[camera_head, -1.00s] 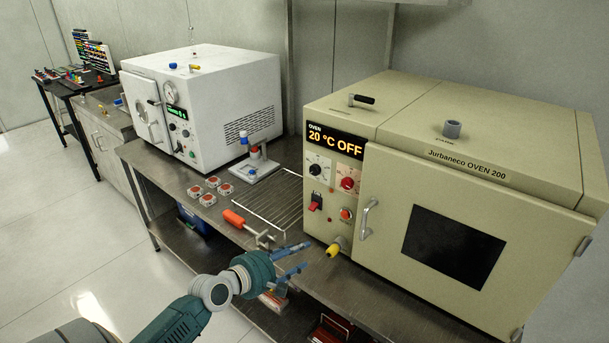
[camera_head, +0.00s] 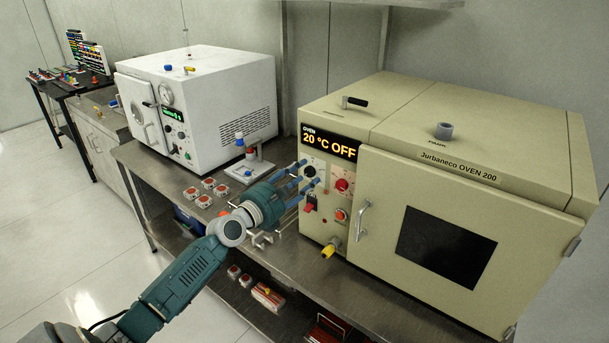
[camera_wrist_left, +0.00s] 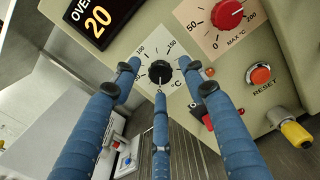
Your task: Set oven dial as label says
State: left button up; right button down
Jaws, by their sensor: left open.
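The beige oven (camera_head: 450,190) stands at the right in the head view. Its display (camera_head: 328,146) reads 20 °C OFF. The black dial (camera_wrist_left: 160,72) sits on a white scale plate in °C, with 100 and 150 legible. The red dial (camera_head: 342,185) beside it has a MAX °C scale and also shows in the left wrist view (camera_wrist_left: 229,14). My left gripper (camera_head: 304,179) is open before the panel. Its three blue fingers surround the black dial in the left wrist view; contact cannot be told. I cannot make out a label giving a setting.
A red switch (camera_head: 311,203), a red RESET button (camera_head: 341,215) and a yellow-ended fitting (camera_head: 328,250) are below the dials. A wire rack, small red-and-white blocks (camera_head: 203,201) and a white oven (camera_head: 205,105) are to the left. The oven door handle (camera_head: 362,218) projects forward.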

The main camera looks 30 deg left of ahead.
pick_arm(q)
jog(key=shift+w, duration=0.6)
grip_shut()
